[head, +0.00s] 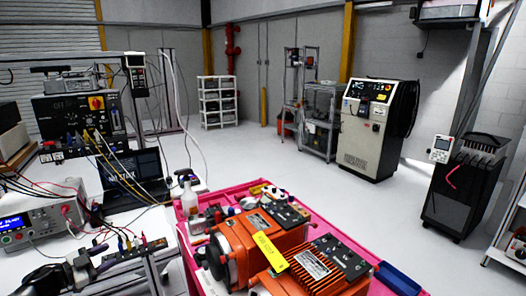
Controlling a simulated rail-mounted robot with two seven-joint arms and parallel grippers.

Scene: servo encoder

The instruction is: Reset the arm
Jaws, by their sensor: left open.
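My left gripper (90,260) is at the lower left, with its dark wrist coming in from the left edge. Its jaws are apart, and I see nothing held between them. It is in front of the bench with the wired instruments, left of the pink cart (338,238). Whether it touches the terminal strip (130,252) behind it I cannot tell. My right gripper is not in view. Orange servo motors (262,232) lie on the cart, with a yellow tag (270,251) across them.
A bench power supply (38,222), a laptop (128,176) and many loose cables crowd the left side. A blue tray (398,279) is at the cart's right corner. A control cabinet (372,135) and a black unit (462,195) stand behind. The floor between is clear.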

